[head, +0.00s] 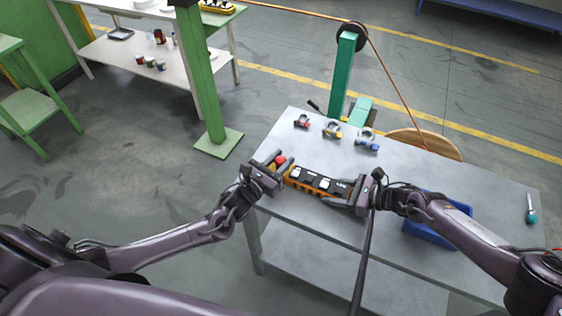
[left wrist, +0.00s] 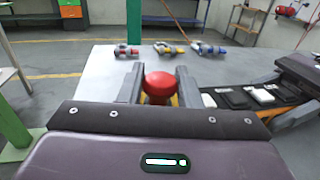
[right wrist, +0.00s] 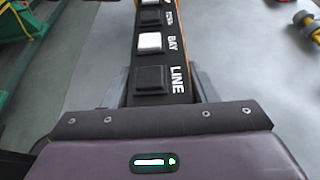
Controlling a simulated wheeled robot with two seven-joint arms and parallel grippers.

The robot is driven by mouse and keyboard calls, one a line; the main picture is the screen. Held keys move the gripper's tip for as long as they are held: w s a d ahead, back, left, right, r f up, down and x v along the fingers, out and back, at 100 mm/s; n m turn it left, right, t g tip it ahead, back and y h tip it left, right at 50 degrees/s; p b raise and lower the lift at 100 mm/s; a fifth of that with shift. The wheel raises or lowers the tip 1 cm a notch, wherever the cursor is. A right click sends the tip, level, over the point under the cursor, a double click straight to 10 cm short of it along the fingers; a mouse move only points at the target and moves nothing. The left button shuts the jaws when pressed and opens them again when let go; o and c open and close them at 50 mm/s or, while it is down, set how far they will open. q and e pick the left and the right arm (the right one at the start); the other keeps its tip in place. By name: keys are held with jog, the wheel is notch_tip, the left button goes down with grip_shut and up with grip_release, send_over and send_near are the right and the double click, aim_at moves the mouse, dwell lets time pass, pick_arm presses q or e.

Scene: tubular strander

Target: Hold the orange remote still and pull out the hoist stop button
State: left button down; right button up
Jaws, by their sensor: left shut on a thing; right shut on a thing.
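The orange remote (head: 318,182) has a dark face with black and white buttons and lies between my two grippers over the table's near left part. Its red stop button (head: 281,160) is at its left end, and it shows large in the left wrist view (left wrist: 159,86). My left gripper (head: 278,167) has its fingers on both sides of the red button and is shut on it. My right gripper (head: 356,188) is shut on the remote's right end; the right wrist view shows the remote (right wrist: 163,60) running away between the fingers, with LINE and BAY labels.
Several shackle-like fittings (head: 331,130) stand at the table's back. A blue bin (head: 430,238) is behind my right forearm. A green post (head: 342,75) with a pulley rises at the far edge. A teal-handled tool (head: 531,213) lies at the right. A dark cable hangs near my right gripper.

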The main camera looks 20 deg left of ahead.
pick_arm(q)
jog(key=c, duration=1)
grip_release()
jog(key=shift+r, duration=0.1)
jog(key=shift+c, duration=0.2)
pick_arm(e)
jog(key=shift+d, duration=0.1)
pick_arm(q)
jog(key=v, duration=1.2)
pick_arm(e)
jog(key=o, duration=1.4)
